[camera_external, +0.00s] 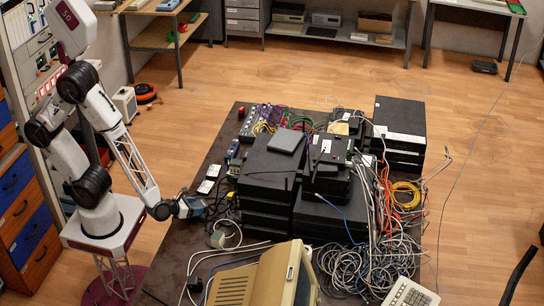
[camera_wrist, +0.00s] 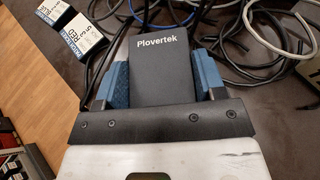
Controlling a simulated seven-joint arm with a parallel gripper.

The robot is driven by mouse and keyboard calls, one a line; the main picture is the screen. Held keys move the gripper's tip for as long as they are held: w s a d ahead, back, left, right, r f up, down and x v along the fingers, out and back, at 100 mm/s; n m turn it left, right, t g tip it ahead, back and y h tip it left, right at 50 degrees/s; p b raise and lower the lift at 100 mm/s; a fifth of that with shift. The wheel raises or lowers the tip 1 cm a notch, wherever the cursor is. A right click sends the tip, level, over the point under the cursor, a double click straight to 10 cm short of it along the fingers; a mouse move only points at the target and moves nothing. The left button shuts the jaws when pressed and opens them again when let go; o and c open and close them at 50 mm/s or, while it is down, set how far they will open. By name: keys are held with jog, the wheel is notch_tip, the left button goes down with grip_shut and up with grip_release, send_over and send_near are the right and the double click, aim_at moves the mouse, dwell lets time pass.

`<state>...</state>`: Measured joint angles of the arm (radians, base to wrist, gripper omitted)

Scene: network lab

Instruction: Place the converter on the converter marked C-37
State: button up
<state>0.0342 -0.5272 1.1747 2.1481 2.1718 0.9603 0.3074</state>
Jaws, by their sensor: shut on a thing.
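In the wrist view my gripper (camera_wrist: 161,68) has its two blue jaws shut on the sides of a flat black box marked "Plovertek" (camera_wrist: 160,38), which I take to be the converter. In the external view my gripper (camera_external: 189,207) is low over the left side of the dark table, left of the stacked black boxes. The held converter is too small there to make out clearly. No marking C-37 can be read in either view. A dark box with small pale labels (camera_external: 329,151) sits on the black stack, but its markings are too small to read.
Stacked black boxes (camera_external: 266,170) fill the middle of the table (camera_external: 205,222). Tangled cables (camera_external: 365,262) lie at the right. A beige monitor (camera_external: 263,282) stands in front. Two small boxes (camera_external: 206,186), marked as patch cord in the wrist view (camera_wrist: 82,37), lie behind my gripper.

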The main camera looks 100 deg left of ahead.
jog(key=shift+f, duration=0.15)
jog(key=o, duration=1.2)
jog(key=shift+c, duration=0.2)
jog(key=v, duration=1.2)
dwell(0.6)
